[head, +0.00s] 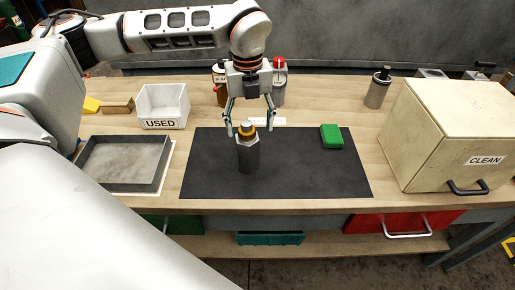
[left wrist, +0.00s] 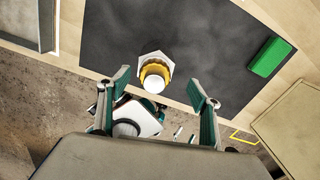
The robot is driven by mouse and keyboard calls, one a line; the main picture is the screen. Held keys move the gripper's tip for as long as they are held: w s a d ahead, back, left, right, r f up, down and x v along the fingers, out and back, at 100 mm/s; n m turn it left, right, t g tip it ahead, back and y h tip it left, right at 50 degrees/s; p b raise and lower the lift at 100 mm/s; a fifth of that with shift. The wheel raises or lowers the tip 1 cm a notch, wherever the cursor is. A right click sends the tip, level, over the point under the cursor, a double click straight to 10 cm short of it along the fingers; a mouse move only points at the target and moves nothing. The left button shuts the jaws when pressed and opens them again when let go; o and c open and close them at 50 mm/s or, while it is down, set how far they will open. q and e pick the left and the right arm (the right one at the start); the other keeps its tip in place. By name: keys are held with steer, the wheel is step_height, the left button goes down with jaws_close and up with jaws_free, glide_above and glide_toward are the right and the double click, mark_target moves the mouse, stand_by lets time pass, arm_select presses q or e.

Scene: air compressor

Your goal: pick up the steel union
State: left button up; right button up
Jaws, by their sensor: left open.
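The steel union (head: 248,153) stands upright on the dark mat (head: 310,170), left of the mat's middle. It has a grey hexagonal body and a brass-coloured ring with a pale top. My left gripper (head: 249,128) points down at the union's top with its fingers spread and nothing held. In the left wrist view the union (left wrist: 154,71) shows beyond and between the open fingertips (left wrist: 163,85). I cannot tell whether the fingertips reach below its top. My right gripper is not in view.
A green block (head: 332,136) lies on the mat's right. A white bin marked USED (head: 163,123) and a grey tray (head: 165,165) stand left. A box marked CLEAN (head: 450,125) stands right. Bottles (head: 279,90) stand behind my gripper. The mat's front right is clear.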

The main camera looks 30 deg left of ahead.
mark_target(248, 143)
arm_select(q)
steer(key=shift+a+f, duration=0.15)
steer(key=shift+a, duration=0.05)
steer(key=f, duration=0.6)
steer(key=shift+s+a+f, duration=0.25)
steer(key=shift+f, duration=0.45)
steer(key=shift+c, duration=0.4)
steer(key=shift+w+r, duration=0.1)
jaws_close()
step_height(248, 143, up, 20)
steer(key=p, duration=0.1)
